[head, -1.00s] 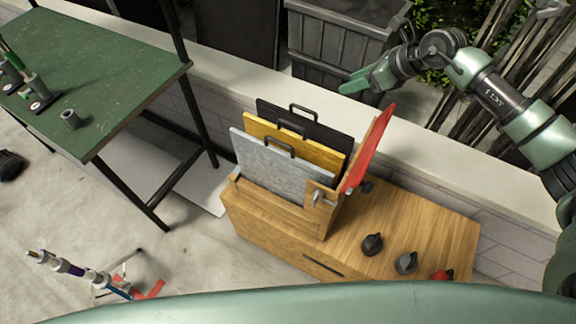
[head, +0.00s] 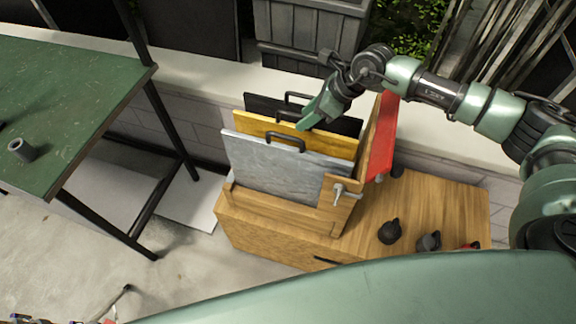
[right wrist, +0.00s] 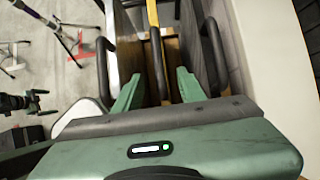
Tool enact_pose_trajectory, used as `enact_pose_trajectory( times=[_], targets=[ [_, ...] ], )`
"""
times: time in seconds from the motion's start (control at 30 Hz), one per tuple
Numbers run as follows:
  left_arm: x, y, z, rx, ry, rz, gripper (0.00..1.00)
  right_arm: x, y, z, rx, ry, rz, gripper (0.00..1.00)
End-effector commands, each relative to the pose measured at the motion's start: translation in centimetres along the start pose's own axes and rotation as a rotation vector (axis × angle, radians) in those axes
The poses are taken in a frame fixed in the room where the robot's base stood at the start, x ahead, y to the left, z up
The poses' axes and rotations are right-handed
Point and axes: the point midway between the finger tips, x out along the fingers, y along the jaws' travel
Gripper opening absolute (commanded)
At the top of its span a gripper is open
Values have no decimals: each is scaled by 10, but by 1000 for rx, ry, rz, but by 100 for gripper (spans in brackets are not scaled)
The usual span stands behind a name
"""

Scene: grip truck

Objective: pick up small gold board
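The gold board (head: 335,144) stands upright in a wooden rack between a grey board (head: 270,170) and a black board (head: 345,126). Its black handle shows in the right wrist view (right wrist: 157,62), and the gold edge (right wrist: 152,14) lies beyond it. My right gripper (head: 306,124) is over the boards, close to the gold board's handle, partly covering the view of it. In the wrist view its two green fingers (right wrist: 158,90) are apart, one on each side of that handle. Whether they touch it cannot be told. My left gripper is not in view.
A red panel (head: 384,135) stands at the rack's right end. Several dark kettle-shaped weights (head: 390,232) sit on the wooden cabinet (head: 450,210). A green table (head: 70,100) is at left. A low pale ledge (head: 440,138) and a grey bin (head: 310,35) are behind.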

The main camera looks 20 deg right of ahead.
Motion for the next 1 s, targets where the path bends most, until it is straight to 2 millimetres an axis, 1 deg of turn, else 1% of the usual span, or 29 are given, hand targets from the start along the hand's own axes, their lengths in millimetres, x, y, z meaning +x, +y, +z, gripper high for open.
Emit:
enact_pose_trajectory(
  times=[0.13, 0.27, 0.37, 0.4, 0.5, 0.6, 0.77, 0.8, 0.87, 0.9, 0.93, 1.0],
  targets=[
    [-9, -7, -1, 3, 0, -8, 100, 15, 0, 1, 1, 2, 2, 40],
    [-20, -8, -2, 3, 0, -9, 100, 29, 0, 3, 2, 3, 2, 40],
    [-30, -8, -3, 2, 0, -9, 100, 45, -1, 4, 2, 3, 3, 40],
    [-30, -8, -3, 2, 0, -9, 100, 52, -1, 3, 2, 3, 2, 40],
    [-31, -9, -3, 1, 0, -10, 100, 64, -1, 2, 1, 3, 1, 40],
    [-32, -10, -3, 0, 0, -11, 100, 70, -2, 1, 0, 2, 0, 40],
    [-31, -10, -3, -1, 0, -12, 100, 70, -2, 1, 0, 2, -1, 40],
    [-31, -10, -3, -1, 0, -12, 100, 70, -2, 1, 0, 2, 0, 37],
    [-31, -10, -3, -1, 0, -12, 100, 70, -2, 1, 0, 2, 0, 21],
    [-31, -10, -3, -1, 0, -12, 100, 70, -2, 1, 0, 2, 0, 9],
    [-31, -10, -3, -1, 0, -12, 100, 70, -2, 1, 0, 2, 0, 1],
    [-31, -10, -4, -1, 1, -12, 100, 70, -2, 1, 0, 2, 0, 0]
  ],
)
